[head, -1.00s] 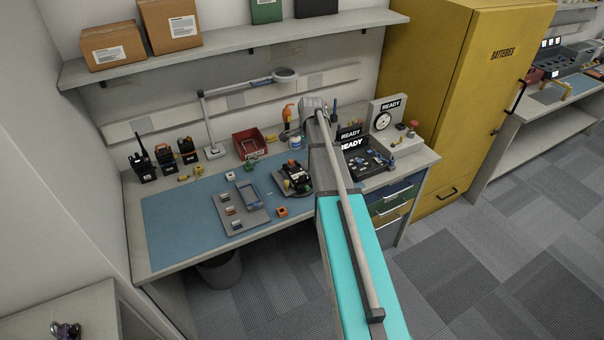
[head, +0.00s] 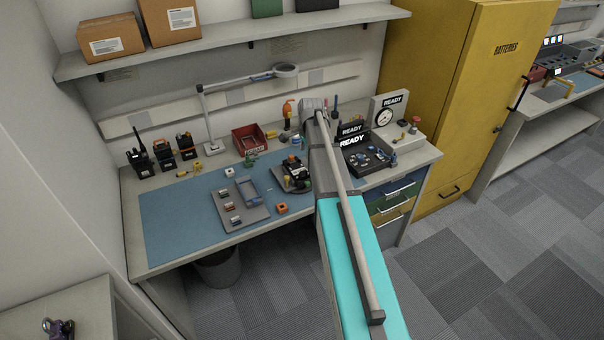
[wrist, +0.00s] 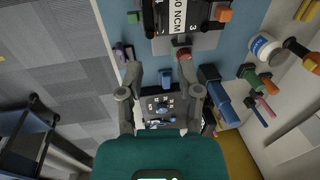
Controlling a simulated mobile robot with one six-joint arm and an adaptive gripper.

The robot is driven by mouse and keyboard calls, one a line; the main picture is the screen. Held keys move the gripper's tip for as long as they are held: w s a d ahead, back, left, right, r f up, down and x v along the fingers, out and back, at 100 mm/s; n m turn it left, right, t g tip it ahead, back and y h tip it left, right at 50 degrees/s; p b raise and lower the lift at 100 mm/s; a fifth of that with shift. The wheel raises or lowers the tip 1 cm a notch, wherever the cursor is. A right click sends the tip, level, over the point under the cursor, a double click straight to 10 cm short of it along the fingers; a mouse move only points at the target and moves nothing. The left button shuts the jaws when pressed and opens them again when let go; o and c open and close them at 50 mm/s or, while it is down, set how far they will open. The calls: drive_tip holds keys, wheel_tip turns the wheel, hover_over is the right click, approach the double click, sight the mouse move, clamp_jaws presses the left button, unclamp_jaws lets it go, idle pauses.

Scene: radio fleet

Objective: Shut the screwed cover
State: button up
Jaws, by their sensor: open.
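A dark unit with a white label reading "50 NCM" and a "3" (wrist: 178,16) lies at the top of the wrist view, cut off by the edge. In the head view a dark fixture with a device on it (head: 294,180) stands on the blue mat, partly behind my arm. I cannot make out a cover or its screws. My gripper (wrist: 160,62) is open and empty in the wrist view, its fingers apart just short of the labelled unit. A red round part (wrist: 183,53) is at the right fingertip; I cannot tell whether they touch. My gripper is not clear in the head view.
A grey tray with small parts (head: 255,217) lies on the mat. A black tray with blue parts (head: 370,160) and a READY sign stand right of my arm. A red bin (head: 249,141), lamp (head: 212,150) and radios (head: 163,155) line the back. The mat's left side is clear.

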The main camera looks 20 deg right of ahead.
drive_tip(key=b, duration=1)
approach(303, 169)
drive_tip(key=shift+s+a+f, duration=0.3)
drive_tip(key=shift+s+f, duration=0.1)
drive_tip(key=shift+f, duration=0.55)
drive_tip(key=shift+s+a+f, duration=0.25)
drive_tip(key=shift+s+f, duration=0.15)
drive_tip(key=shift+f, duration=0.55)
drive_tip(key=shift+s+a+f, duration=0.3)
drive_tip(key=shift+s+f, duration=0.1)
drive_tip(key=shift+f, duration=0.55)
drive_tip(key=shift+c, duration=0.3)
clamp_jaws()
drive_tip(key=shift+f, duration=0.1)
